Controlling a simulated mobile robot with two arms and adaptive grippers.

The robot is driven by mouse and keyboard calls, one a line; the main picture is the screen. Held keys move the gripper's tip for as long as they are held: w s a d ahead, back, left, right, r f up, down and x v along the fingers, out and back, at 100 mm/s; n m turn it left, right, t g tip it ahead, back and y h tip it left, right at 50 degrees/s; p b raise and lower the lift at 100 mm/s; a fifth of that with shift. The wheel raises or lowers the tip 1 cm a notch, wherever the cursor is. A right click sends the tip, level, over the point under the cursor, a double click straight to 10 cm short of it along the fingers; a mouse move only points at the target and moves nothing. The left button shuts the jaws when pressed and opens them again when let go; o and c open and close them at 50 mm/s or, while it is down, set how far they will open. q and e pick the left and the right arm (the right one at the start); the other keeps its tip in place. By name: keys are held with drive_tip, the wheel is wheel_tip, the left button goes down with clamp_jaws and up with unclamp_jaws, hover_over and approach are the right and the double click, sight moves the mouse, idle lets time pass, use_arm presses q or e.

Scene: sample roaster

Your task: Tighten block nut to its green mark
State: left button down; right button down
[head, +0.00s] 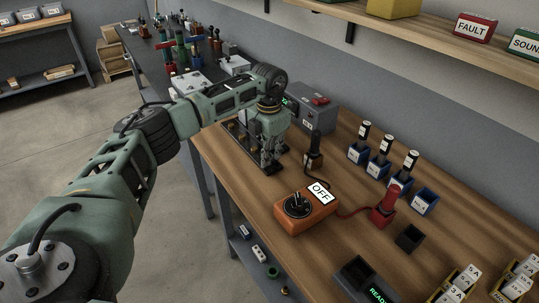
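My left arm reaches in from the left, and my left gripper (271,163) points down over a dark plate (238,133) near the far part of the wooden bench. Its fingers are small and dark here, so I cannot tell whether they are open or shut or touch anything. I cannot make out the block nut or its green mark; the gripper and wrist cover part of the plate. My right gripper is not in view.
A grey box (313,110) with a red switch stands behind the gripper. A black-handled tool (314,157) stands to its right. An orange box (305,213) marked OFF is cabled to a red holder (385,210). Blue bins (378,170) line the back; a shelf (440,52) overhangs.

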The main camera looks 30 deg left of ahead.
use_arm(q)
drive_tip(key=shift+a+r+m, duration=0.1)
drive_tip(key=shift+a+m, duration=0.2)
drive_tip(key=shift+m, duration=0.4)
drive_tip(key=shift+w+r, duration=0.1)
drive_tip(key=c, duration=1.8)
unclamp_jaws()
drive_tip(key=shift+c, duration=0.2)
drive_tip(key=shift+d, duration=0.1)
wheel_tip(320, 180, up, 12)
drive_tip(key=shift+f, duration=0.2)
